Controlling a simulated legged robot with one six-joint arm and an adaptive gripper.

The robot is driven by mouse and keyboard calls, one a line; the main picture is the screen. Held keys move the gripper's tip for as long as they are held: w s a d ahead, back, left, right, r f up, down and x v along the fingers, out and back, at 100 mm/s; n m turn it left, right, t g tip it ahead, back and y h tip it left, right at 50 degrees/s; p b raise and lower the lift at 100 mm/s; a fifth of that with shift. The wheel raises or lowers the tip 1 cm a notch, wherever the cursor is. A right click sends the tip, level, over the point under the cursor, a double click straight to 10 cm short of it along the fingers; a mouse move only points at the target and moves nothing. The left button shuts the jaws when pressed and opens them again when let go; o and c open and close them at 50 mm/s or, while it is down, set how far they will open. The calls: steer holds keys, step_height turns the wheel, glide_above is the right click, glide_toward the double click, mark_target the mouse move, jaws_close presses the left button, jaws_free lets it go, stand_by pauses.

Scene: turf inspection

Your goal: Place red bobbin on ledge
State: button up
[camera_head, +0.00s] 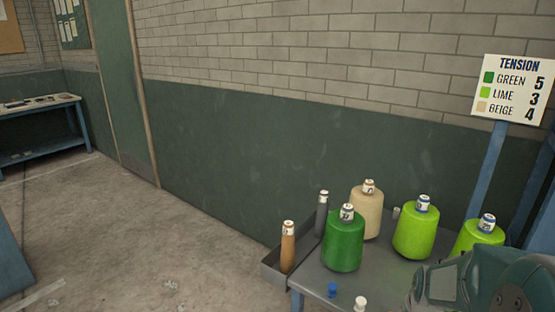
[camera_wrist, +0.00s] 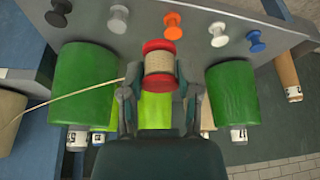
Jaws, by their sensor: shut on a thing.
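The red bobbin (camera_wrist: 158,66) has red end flanges and pale beige thread around its middle. It sits between the two fingers of my gripper (camera_wrist: 158,80), which are shut on it. A thread runs from it to the left, towards a beige cone (camera_wrist: 10,118). The bobbin is in front of the grey tabletop (camera_wrist: 215,50), which appears upside down in the wrist view; contact with it cannot be told. In the head view my arm covers the lower right, and the bobbin is hidden. I cannot tell which surface is the ledge.
Green (camera_head: 343,242), beige (camera_head: 366,213) and lime (camera_head: 416,231) cones crowd the table. A tension sign (camera_head: 513,88) stands behind.

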steer(key=w+a+f+n, duration=0.2)
steer(key=w+a+f, duration=0.2)
steer(key=a+f, duration=0.2)
steer(key=w+a+f+n+y, duration=0.1)
steer(key=w+a+f+n, duration=0.1)
steer(key=w+a+f, duration=0.3)
steer(key=a, duration=0.4)
steer(key=shift+w+a+f+y, duration=0.25)
steer(key=shift+a+f+y, duration=0.05)
steer(key=shift+a+f, duration=0.1)
